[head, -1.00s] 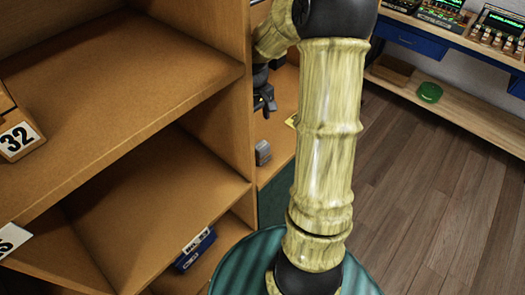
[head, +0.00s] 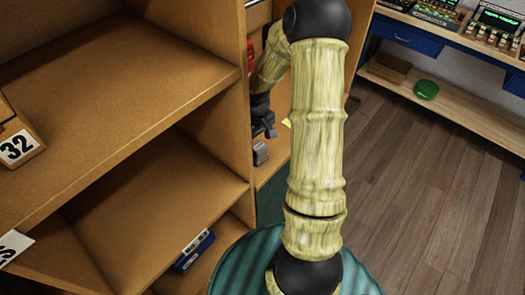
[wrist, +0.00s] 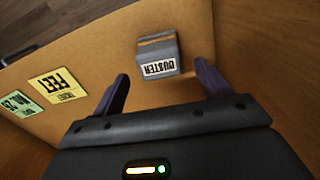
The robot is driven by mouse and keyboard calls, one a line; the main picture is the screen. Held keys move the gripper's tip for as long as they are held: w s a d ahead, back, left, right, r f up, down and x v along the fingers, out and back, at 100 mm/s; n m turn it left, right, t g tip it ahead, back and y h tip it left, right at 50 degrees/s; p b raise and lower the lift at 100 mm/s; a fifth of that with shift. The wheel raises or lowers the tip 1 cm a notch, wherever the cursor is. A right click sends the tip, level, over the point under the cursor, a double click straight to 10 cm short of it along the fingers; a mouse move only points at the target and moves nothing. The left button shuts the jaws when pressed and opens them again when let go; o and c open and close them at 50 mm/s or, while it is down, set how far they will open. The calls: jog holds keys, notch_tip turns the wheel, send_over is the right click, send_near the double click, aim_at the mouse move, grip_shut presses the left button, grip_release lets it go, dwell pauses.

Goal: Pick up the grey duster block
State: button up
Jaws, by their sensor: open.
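The grey duster block (wrist: 157,56) lies on a wooden shelf board in the wrist view, with a white label reading DUSTER that appears upside down. It also shows in the head view (head: 261,154), small and just left of my arm. My gripper (wrist: 161,80) is open and empty. In the head view my gripper (head: 268,128) is close above the block, partly hidden by my arm.
A yellow FELT label (wrist: 66,84) and a green label (wrist: 20,104) lie on the board (wrist: 190,25) left of the block. A wooden cabinet wall (head: 226,125) stands close left of my arm. A blue box (head: 195,250) sits on a lower shelf. The floor at right is clear.

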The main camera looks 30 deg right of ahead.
aim_at(259, 145)
jog(key=f, duration=0.3)
jog(key=shift+s+a+f+p, duration=0.1)
jog(key=shift+s+f+p, duration=0.2)
jog(key=shift+f+p, duration=0.1)
jog(key=shift+f, duration=0.35)
jog(key=shift+d, duration=0.2)
jog(key=shift+c, duration=0.5)
jog(key=shift+w, duration=0.2)
jog(key=c, duration=0.7)
jog(key=shift+d, duration=0.1)
jog(key=c, duration=0.3)
jog(key=shift+s, duration=0.2)
